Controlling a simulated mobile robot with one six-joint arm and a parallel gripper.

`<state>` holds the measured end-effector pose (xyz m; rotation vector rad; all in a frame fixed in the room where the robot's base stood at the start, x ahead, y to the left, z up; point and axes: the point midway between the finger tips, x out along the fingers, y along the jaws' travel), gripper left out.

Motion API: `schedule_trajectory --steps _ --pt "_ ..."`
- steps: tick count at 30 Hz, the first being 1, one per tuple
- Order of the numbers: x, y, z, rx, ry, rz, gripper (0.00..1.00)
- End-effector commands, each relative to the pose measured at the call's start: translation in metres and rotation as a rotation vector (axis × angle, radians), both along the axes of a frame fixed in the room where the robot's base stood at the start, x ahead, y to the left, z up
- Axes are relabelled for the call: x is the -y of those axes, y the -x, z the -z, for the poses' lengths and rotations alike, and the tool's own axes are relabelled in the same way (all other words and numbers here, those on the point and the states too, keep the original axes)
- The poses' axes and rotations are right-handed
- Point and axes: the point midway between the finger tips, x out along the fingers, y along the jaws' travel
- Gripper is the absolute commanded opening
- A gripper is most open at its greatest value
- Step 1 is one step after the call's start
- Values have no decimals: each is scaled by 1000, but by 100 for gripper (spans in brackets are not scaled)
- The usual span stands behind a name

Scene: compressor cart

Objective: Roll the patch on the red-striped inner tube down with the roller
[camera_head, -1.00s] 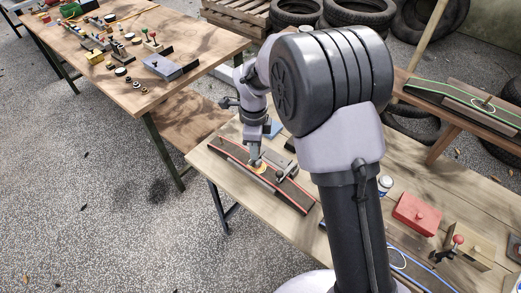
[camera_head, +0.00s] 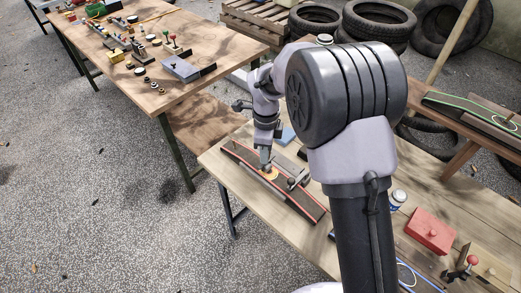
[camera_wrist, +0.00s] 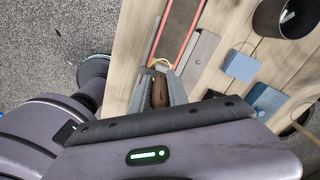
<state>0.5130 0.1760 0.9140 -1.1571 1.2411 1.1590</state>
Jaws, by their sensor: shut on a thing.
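The red-striped inner tube (camera_head: 308,205) lies as a dark strip with red edges on the near wooden table. It also shows in the wrist view (camera_wrist: 180,22), running away from my gripper. A yellow-orange patch area (camera_head: 273,176) shows near its middle, partly hidden by my gripper. My gripper (camera_head: 266,168) is low over the tube at that area. In the wrist view my gripper (camera_wrist: 160,78) is shut on a brown handle, seemingly the roller's (camera_wrist: 160,92). The roller's working end is hidden, so contact with the patch cannot be told.
A grey clamp-like piece (camera_head: 298,181) sits on the tube right of my gripper. A blue block (camera_wrist: 241,66) and a dark round container (camera_wrist: 285,17) stand nearby. A red box (camera_head: 431,236) and a blue-striped tube (camera_head: 418,279) lie at right. Another cluttered table (camera_head: 150,98) stands left.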

Motion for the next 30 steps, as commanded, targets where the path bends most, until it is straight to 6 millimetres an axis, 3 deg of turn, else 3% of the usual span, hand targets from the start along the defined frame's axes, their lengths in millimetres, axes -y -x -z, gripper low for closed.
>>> schedule_trajectory --steps 18,30 --pt "31 24 3 0 1 -1 0" --pt "6 5 1 -1 1 0 0"
